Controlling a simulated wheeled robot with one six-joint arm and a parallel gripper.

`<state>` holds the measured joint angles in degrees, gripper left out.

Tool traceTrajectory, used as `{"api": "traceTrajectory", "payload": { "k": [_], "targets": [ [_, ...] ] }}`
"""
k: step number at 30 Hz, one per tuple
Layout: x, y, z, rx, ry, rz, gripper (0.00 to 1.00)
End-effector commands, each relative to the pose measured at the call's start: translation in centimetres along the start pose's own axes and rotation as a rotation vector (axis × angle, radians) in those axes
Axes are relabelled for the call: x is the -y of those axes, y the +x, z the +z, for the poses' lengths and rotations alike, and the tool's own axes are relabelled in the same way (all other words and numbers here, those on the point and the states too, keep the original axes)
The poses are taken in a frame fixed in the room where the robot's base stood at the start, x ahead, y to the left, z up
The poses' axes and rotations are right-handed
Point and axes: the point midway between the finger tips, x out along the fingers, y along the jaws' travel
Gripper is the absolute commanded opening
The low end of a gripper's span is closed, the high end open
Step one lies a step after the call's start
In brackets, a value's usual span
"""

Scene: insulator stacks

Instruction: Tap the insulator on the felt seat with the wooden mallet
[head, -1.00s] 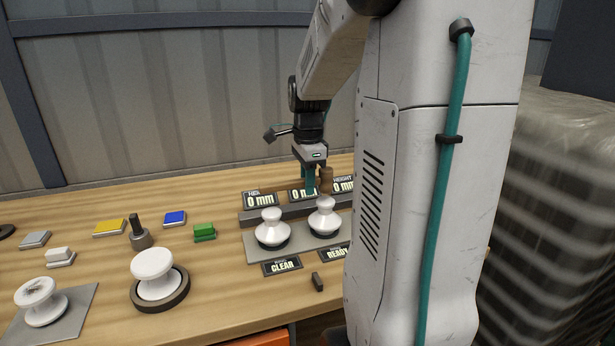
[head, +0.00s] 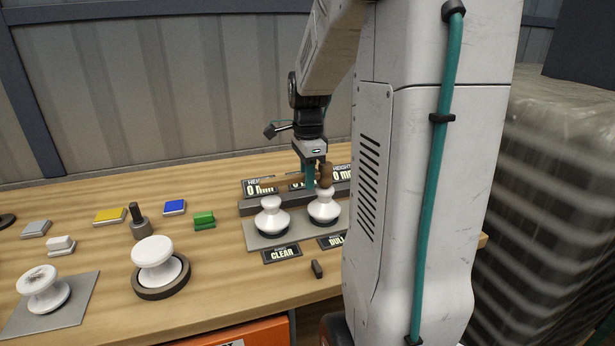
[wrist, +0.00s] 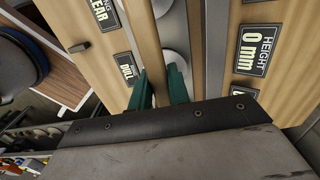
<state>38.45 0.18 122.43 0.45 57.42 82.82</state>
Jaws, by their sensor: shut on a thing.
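My gripper (head: 316,184) is shut on the wooden mallet, with its teal fingers around the pale handle (wrist: 150,45) in the wrist view. The mallet's brown head (head: 326,174) is right at the top of the right white insulator (head: 324,208); I cannot tell if they touch. That insulator stands upright on a dark base on a grey plate (head: 255,241), above a "DULL" sign (head: 335,240). A second insulator (head: 270,217) stands beside it, above a "CLEAR" sign (head: 282,254). Another insulator (head: 155,252) sits on a round dark brown seat (head: 163,291). I cannot tell which seat is felt.
"HEIGHT 0 mm" displays (head: 261,187) stand behind the plate. A chipped-looking insulator (head: 42,287) is on a grey sheet at left. Yellow (head: 110,216), blue (head: 174,207) and green (head: 204,220) blocks and a dark weight (head: 139,222) lie on the bench. A small dark block (head: 316,268) lies in front.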

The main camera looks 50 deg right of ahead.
Motion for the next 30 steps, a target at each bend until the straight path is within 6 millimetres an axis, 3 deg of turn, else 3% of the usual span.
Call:
{"api": "traceTrajectory", "payload": {
  "k": [18, 30],
  "targets": [
    [0.0, -4.9, 0.0, 0.000, 0.000, -0.002, 0.00],
    [0.0, -5.3, 0.0, 0.000, 0.000, 0.000, 0.00]
  ]
}}
